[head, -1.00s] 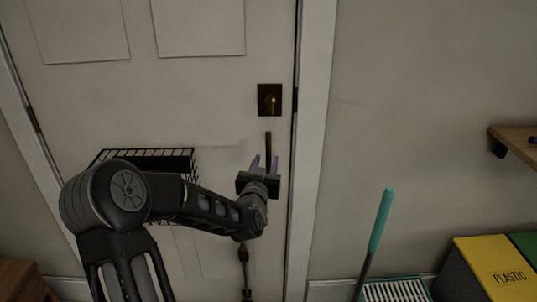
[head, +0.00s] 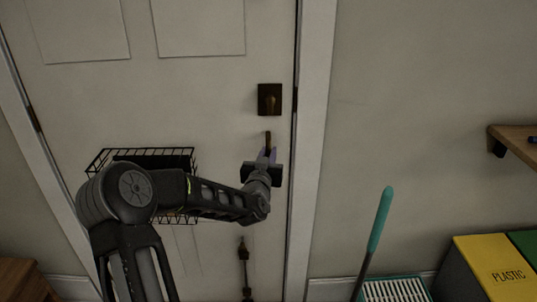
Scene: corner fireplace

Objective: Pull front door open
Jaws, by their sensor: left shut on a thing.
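The white front door (head: 200,90) fills the left half of the head view and stands shut in its frame (head: 311,130). A dark lock plate with a knob (head: 270,99) sits near its right edge. Below it is a dark upright door handle (head: 268,138), its upper end showing. The gripper body hides the middle of the handle. My right gripper is not in view.
A black wire basket (head: 107,157) hangs on the door behind my left arm. To the right are a teal-handled mop (head: 381,220) in a bucket (head: 395,288), a yellow plastic bin (head: 495,268) and a wooden shelf (head: 517,143).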

